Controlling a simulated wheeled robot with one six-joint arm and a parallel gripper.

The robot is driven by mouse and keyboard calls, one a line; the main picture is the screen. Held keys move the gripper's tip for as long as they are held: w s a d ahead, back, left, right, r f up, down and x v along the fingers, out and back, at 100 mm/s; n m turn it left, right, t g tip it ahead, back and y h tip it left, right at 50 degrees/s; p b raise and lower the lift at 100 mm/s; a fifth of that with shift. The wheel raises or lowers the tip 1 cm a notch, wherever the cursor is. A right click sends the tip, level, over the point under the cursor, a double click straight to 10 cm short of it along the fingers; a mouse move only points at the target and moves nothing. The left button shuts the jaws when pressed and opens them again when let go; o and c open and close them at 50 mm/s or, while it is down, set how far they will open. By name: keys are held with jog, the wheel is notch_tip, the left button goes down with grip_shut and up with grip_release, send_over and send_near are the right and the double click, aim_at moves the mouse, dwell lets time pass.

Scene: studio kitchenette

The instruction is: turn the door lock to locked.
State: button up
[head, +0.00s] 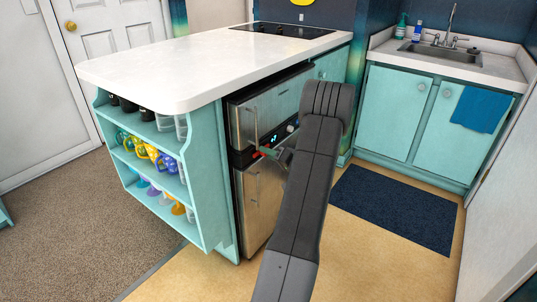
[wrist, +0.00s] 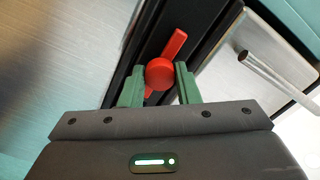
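The door lock (wrist: 160,72) is a red turn lever with a round hub, mounted on a dark strip. In the wrist view its bar slants from upper right to lower left, roughly along the strip. In the head view only a small red bit of it (head: 257,155) shows beside my gripper. My gripper (wrist: 160,86) has green fingers spread on either side of the red hub, with a gap at the left and a smaller one at the right. I cannot tell whether the right finger touches. The lever's lower end is partly hidden among the fingers.
The steel appliance (head: 262,195) has an upper door, a lower door and bar handles; one handle (wrist: 270,75) is right of the lock. A white counter (head: 180,70) overhangs above. Open shelves (head: 145,185) with cups are at left. Floor around the blue mat (head: 395,208) is clear.

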jog(key=c, duration=0.4)
jog(key=m+p, duration=0.2)
jog(key=m, duration=1.6)
jog(key=shift+p, duration=0.3)
jog(key=shift+f, duration=0.1)
dwell(0.3)
jog(key=o, duration=0.9)
